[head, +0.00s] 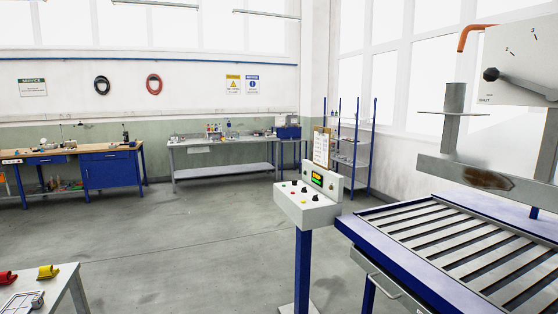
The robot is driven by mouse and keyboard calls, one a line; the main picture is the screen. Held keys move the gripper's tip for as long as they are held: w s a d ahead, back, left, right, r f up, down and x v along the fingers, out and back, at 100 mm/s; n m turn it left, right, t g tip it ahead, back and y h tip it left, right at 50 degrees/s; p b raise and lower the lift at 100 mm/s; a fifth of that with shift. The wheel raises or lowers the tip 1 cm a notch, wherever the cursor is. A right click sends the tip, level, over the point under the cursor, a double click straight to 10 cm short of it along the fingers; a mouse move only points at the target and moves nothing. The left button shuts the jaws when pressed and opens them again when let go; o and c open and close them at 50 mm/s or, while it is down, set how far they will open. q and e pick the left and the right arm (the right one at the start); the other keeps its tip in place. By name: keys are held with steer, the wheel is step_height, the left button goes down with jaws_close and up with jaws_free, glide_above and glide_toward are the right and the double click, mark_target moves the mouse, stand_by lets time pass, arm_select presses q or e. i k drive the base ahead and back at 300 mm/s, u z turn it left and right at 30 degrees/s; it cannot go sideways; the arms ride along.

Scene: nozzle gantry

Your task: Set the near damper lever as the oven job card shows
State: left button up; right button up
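A damper lever with a black knob (491,74) sits on a pale grey plate (520,50) at the upper right edge of the head view. The plate is marked SHUT at lower left, with 2 and 3 higher up. The knob points left, between SHUT and 2, closer to SHUT. The lever's pivot end runs toward the right picture edge. A clipboard with a pale sheet (321,147) stands behind the control pedestal; it may be the job card, but its writing is too small to read. Neither of my grippers is in view.
A control pedestal (308,212) with buttons and a lit display stands mid-right. A blue-framed slatted table (470,245) fills the lower right, under a grey crossbar (450,170). A bench corner (62,285) with red and yellow items is lower left. The middle floor is clear.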

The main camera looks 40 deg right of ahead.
mark_target(491, 74)
steer(key=i, duration=1.7)
steer(key=z, duration=4.25)
